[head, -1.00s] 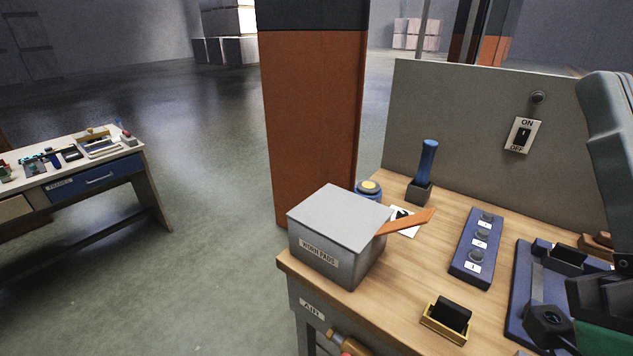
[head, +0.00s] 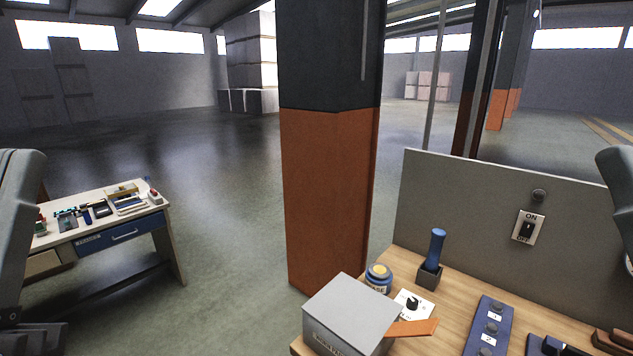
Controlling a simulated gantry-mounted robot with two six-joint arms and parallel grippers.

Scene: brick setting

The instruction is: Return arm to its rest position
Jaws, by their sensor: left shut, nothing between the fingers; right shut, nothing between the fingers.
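My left arm (head: 15,215) comes in along the left edge, grey above and dark at the bottom corner. Its gripper fingers are not visible; they would lie below the frame. My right arm shows only as a grey link (head: 617,185) at the right edge. Neither arm is seen touching anything on the benches.
The wooden bench (head: 455,285) holds a grey box (head: 352,308), an orange strip (head: 412,328), a blue-handled tool in a holder (head: 437,250), a round blue tin (head: 378,278) and a blue button panel (head: 490,325). An orange-black pillar (head: 328,190) stands behind. A second bench (head: 165,215) is left.

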